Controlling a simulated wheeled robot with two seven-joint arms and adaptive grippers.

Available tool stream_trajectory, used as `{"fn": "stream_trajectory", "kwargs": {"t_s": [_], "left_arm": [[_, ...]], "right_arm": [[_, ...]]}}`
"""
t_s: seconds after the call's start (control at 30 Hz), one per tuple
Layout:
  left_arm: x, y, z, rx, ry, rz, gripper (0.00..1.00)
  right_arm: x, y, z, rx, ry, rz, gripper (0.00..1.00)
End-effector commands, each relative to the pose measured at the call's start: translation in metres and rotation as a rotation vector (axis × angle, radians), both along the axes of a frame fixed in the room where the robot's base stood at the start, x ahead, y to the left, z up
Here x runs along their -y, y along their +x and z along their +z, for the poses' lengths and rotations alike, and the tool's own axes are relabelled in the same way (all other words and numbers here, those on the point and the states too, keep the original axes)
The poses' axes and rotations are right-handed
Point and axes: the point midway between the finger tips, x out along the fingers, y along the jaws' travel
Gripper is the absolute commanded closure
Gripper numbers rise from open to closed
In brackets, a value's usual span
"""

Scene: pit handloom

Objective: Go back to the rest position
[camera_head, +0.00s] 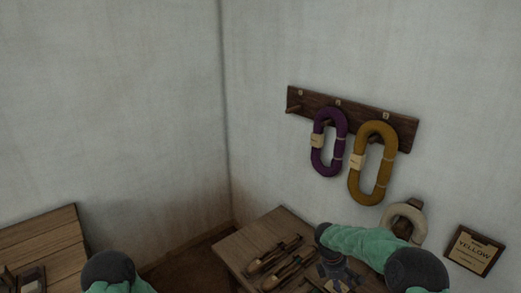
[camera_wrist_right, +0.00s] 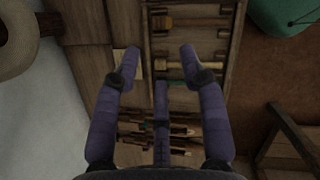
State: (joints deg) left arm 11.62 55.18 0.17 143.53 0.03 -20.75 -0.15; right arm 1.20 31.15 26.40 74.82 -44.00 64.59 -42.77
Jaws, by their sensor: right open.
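My right gripper (camera_head: 335,272) hangs over the wooden table at the lower right of the head view. In the right wrist view its purple-grey fingers (camera_wrist_right: 158,65) are spread apart with nothing between them. Below them lies a wooden tray (camera_wrist_right: 147,35) with shuttles or bobbins in it. My left arm shows only as a dark joint and green sleeve at the bottom left of the head view; its gripper is out of the picture.
A peg rack (camera_head: 300,101) on the wall holds a purple hank (camera_head: 317,155) and a mustard hank (camera_head: 387,170). A cream hank (camera_head: 392,213) and a "YELLOW" sign (camera_head: 474,250) are lower right. Shuttles (camera_head: 275,258) lie on the table (camera_head: 240,248). Another wooden table (camera_head: 45,235) stands left.

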Motion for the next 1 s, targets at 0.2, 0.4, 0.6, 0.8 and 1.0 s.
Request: {"fn": "stream_trajectory", "kwargs": {"t_s": [0.2, 0.4, 0.6, 0.8, 1.0], "left_arm": [[0.000, 0.002, -0.009, 0.003, 0.001, 0.001, 0.32], [0.000, 0.001, -0.019, 0.002, 0.000, 0.001, 0.32], [0.000, 0.001, -0.036, 0.002, 0.000, 0.001, 0.32], [0.000, 0.001, -0.061, 0.002, 0.000, 0.001, 0.32], [0.000, 0.002, -0.083, 0.002, 0.000, 0.001, 0.32]], "right_arm": [[-0.020, -0.014, -0.041, 0.008, 0.078, -0.045, 0.57], [-0.049, -0.035, -0.087, 0.020, 0.181, -0.127, 0.57], [-0.095, -0.080, -0.154, 0.027, 0.336, -0.312, 0.57], [-0.150, -0.148, -0.225, 0.037, 0.495, -0.679, 0.57], [-0.177, -0.213, -0.267, 0.065, 0.543, -1.087, 0.57]]}}
